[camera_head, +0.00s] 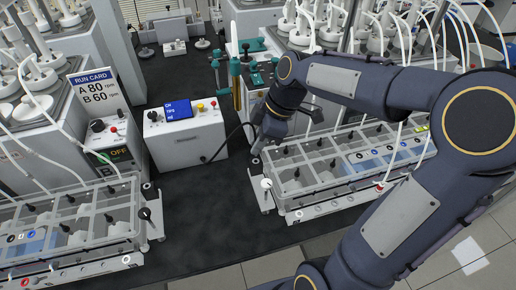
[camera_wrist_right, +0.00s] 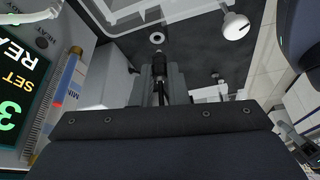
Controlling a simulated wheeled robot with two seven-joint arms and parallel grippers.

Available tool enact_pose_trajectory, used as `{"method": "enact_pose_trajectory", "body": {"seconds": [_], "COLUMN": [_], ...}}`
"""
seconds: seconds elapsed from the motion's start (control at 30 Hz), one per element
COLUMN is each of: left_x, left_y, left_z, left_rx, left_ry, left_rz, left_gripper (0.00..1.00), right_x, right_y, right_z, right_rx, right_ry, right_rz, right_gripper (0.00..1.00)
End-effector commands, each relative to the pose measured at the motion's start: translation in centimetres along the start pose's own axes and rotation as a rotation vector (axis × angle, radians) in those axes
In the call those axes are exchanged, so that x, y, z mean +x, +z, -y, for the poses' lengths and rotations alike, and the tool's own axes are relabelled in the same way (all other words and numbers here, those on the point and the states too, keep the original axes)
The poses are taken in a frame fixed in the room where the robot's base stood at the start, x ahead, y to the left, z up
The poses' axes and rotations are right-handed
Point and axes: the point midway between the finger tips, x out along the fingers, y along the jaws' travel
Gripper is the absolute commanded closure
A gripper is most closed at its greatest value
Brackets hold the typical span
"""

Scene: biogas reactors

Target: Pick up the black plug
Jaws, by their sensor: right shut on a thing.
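My right gripper (camera_head: 257,148) reaches in over the middle of the bench, between the white control box and the right rack. In the right wrist view its grey fingers (camera_wrist_right: 160,85) are shut on the black plug (camera_wrist_right: 159,64), which points away from the wrist. In the head view the plug is hidden by my gripper. A black cable (camera_head: 229,139) runs from the white box's front up to my right gripper. My left gripper is not in view.
The white control box (camera_head: 187,140) with a blue display stands left of my gripper. Clear-lidded racks stand at the right (camera_head: 335,165) and left (camera_head: 75,225). A run card (camera_head: 98,88) stands at the left. Dark bench between the racks is clear.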

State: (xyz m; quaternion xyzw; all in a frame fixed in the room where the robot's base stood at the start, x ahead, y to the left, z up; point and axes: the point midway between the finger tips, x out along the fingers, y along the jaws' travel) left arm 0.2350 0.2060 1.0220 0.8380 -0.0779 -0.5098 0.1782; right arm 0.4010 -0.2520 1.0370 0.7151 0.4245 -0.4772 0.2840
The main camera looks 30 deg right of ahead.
Motion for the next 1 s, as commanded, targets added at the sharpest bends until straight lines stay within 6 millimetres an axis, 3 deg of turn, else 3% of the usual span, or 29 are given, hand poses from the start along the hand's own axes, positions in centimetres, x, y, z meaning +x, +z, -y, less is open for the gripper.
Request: {"method": "enact_pose_trajectory", "body": {"seconds": [0.23,0.53,0.7,1.0], "left_x": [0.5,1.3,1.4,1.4], "left_y": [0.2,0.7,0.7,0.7], "left_z": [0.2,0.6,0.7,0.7], "left_rx": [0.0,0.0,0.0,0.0], "left_ry": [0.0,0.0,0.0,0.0], "left_rz": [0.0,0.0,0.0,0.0], "left_gripper": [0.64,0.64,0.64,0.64], "right_x": [-5.5,-8.3,-9.2,-9.4], "right_y": [-1.6,-1.8,-1.9,-2.0], "right_z": [4.8,11.5,13.2,13.7], "right_rx": [-0.006,-0.003,-0.001,0.0], "right_ry": [0.007,0.001,0.0,-0.002], "right_rz": [-0.003,-0.001,0.0,0.001], "right_gripper": [1.0,1.0,1.0,1.0]}}
